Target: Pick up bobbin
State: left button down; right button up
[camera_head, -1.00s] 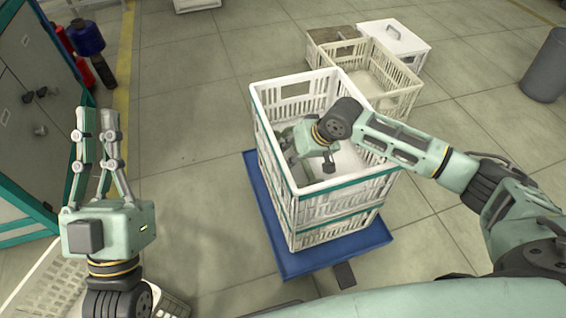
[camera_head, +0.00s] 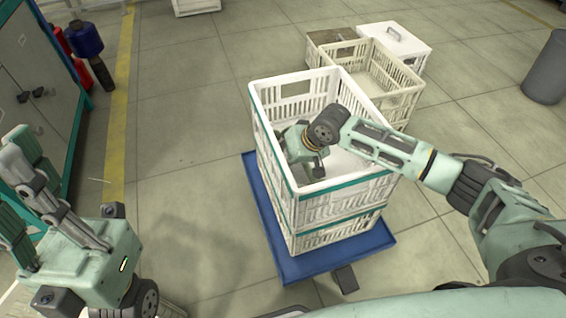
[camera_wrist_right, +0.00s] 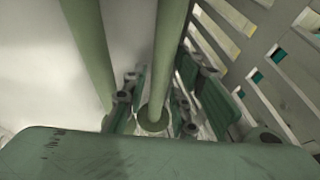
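Two long olive-green rods, which look like bobbins, show in the right wrist view: one near the middle (camera_wrist_right: 168,50) with a round flange at its end, the other further left (camera_wrist_right: 90,50). My right gripper (camera_wrist_right: 158,100) has a finger on each side of the middle bobbin. A gap seems to show beside it, but contact is unclear. In the head view my right gripper (camera_head: 308,168) is down inside the white crate (camera_head: 330,210), its fingertips and the bobbins hidden. My left gripper (camera_head: 22,160) is raised at the left edge, fingers apart and empty.
The crate is stacked on a blue base (camera_head: 290,265). Its slatted wall (camera_wrist_right: 270,70) is close on the right of my right gripper. More crates (camera_head: 385,80) stand behind it. A grey bin (camera_head: 547,70) is at the far right. The floor left of the crate is clear.

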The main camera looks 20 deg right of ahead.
jog(key=shift+c, duration=0.2)
grip_shut()
jog(key=shift+r, duration=0.15)
